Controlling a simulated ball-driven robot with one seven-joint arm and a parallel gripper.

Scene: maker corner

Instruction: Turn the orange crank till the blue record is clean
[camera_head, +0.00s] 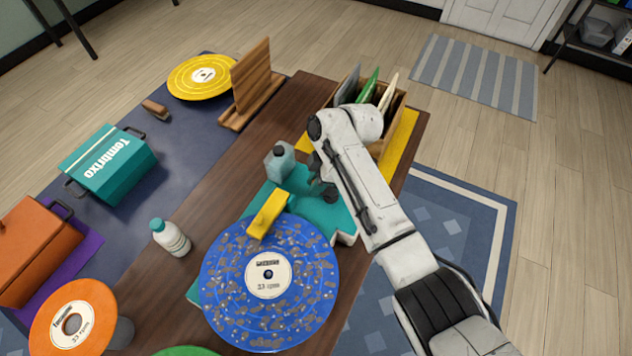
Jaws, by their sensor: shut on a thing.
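The blue record (225,285) lies flat on the teal cleaning machine (341,222), with many brown dirt patches around its cream label. A yellow brush arm (268,214) reaches over the record's far edge. My gripper (322,179) is low at the far side of the teal machine, mostly covered by my own white arm. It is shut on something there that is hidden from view. The orange crank itself does not show; the hold at the machine fits its handle.
A wooden record crate (394,112) is behind my arm. A white bottle (170,238), teal case (108,166), orange case (36,250), orange record (72,318) and wooden stand (252,88) are farther left.

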